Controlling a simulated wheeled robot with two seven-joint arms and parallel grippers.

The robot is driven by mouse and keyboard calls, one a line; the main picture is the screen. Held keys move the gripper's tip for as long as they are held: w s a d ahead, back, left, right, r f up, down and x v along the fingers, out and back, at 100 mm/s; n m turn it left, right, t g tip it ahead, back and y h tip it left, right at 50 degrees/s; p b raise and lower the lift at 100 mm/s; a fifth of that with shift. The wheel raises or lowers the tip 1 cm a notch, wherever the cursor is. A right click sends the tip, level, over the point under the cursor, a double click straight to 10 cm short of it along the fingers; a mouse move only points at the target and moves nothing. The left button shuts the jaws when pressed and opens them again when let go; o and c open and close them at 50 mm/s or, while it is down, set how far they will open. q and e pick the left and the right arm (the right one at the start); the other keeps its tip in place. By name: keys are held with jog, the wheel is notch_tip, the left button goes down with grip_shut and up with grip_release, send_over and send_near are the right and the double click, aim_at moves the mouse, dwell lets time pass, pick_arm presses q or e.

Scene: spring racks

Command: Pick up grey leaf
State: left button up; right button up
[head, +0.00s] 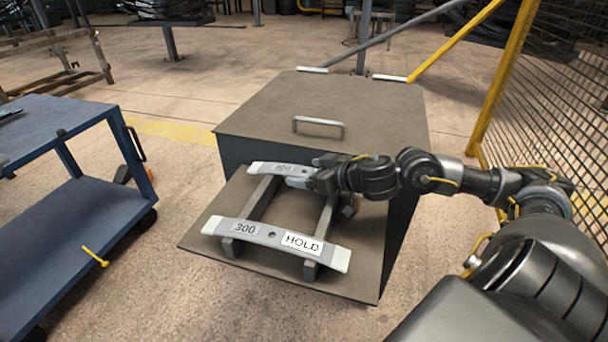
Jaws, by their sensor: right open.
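Two curved grey leaves with pale ends rest across a pair of dark bars on a brown-topped shelf. The near grey leaf (269,236) carries the labels "300" and "HOLD". The far grey leaf (272,168) also has a label, too small to read surely. My right gripper (297,181) is at the right end of the far leaf, and hides that end. It is open, and I cannot tell whether the fingers straddle or touch the leaf. My left gripper is out of view.
The dark bars (319,228) stand on the low shelf (205,240). Behind is a higher brown-topped box (260,110) with a handle (318,121). A blue cart (75,215) stands at left, and a yellow-framed mesh fence (550,110) at right.

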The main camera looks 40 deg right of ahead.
jog(key=shift+c, duration=0.2)
jog(key=c, duration=1.7)
jog(key=shift+s, duration=0.1)
grip_shut()
